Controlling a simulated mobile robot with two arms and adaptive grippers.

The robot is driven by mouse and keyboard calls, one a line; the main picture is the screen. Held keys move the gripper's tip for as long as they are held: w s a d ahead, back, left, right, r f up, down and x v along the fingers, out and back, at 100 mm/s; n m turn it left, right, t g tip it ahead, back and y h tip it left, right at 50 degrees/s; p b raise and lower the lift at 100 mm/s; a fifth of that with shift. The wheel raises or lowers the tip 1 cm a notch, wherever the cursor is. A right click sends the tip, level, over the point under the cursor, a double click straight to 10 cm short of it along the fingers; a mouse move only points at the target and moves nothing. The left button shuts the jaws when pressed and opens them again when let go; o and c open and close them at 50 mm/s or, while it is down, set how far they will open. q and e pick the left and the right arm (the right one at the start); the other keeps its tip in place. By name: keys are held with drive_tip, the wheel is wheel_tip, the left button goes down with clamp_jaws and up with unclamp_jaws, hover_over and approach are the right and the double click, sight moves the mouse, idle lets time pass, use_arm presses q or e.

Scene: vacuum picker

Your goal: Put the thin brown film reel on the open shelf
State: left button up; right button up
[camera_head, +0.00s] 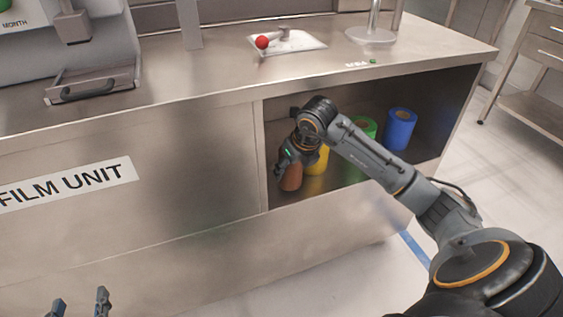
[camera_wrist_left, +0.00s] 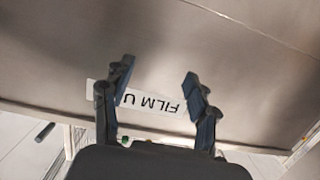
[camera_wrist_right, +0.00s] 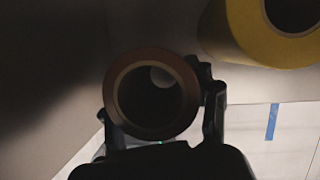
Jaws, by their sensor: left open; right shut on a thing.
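The brown film reel (camera_head: 291,178) stands upright in the open shelf (camera_head: 344,184), at its left end near the side wall. My right gripper (camera_head: 290,160) is shut on it. In the right wrist view the brown reel (camera_wrist_right: 122,72) shows from above as a ring with a hollow middle, between the fingers. Its base is hidden, so I cannot tell whether it touches the shelf floor. My left gripper (camera_head: 80,304) is open and empty, low in front of the cabinet; its spread fingers also show in the left wrist view (camera_wrist_left: 158,100).
A yellow reel (camera_head: 318,160) stands just right of the brown one; it also shows in the right wrist view (camera_wrist_right: 238,35). A green reel (camera_head: 369,128) and a blue reel (camera_head: 400,130) stand further right. The counter edge (camera_head: 250,95) overhangs the shelf opening.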

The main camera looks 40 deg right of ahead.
drive_tip(key=shift+w, duration=0.7)
drive_tip(key=w, duration=0.3)
drive_tip(key=shift+b, duration=0.35)
drive_tip(key=shift+w+f, duration=0.25)
drive_tip(key=shift+f, duration=0.45)
use_arm(q)
drive_tip(key=r+t, duration=0.1)
drive_tip(key=r, duration=0.1)
drive_tip(key=r+t, duration=0.1)
drive_tip(key=d+r+t+h, duration=0.1)
drive_tip(key=r, duration=0.1)
drive_tip(key=shift+w+r, duration=0.3)
drive_tip(key=shift+r+t+b, duration=0.1)
drive_tip(key=shift+t+b, duration=0.2)
use_arm(e)
drive_tip(key=shift+f, duration=0.1)
drive_tip(key=o, duration=1)
drive_tip(key=shift+s, duration=0.1)
